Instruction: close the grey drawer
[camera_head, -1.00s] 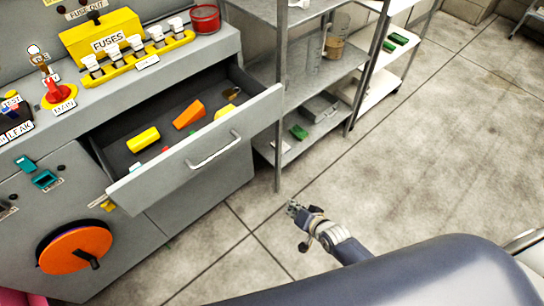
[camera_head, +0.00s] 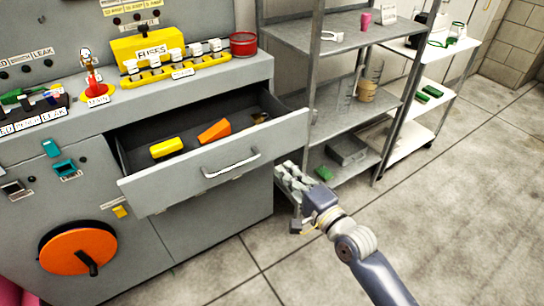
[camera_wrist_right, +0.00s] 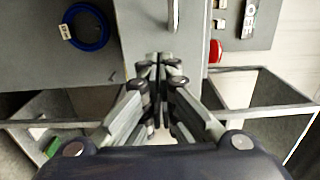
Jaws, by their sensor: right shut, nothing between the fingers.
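The grey drawer (camera_head: 178,188) stands pulled out of the grey cabinet (camera_head: 210,225) in the head view, with its silver handle (camera_head: 230,164) on the front. A yellow block (camera_head: 166,148) and an orange wedge (camera_head: 214,131) lie inside. My right gripper (camera_head: 286,172) is shut and empty, to the right of the handle and below the drawer's right front corner in the picture. I cannot tell whether it touches the drawer. Its closed fingers (camera_wrist_right: 158,66) also show in the wrist view. My left gripper is not in view.
A metal shelf rack (camera_head: 350,112) stands right of the cabinet, close behind my right gripper. A white cart (camera_head: 407,103) is beyond it. A yellow fuse rack (camera_head: 165,68) and a red can (camera_head: 243,43) sit on the cabinet top. Floor (camera_head: 450,200) at right is clear.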

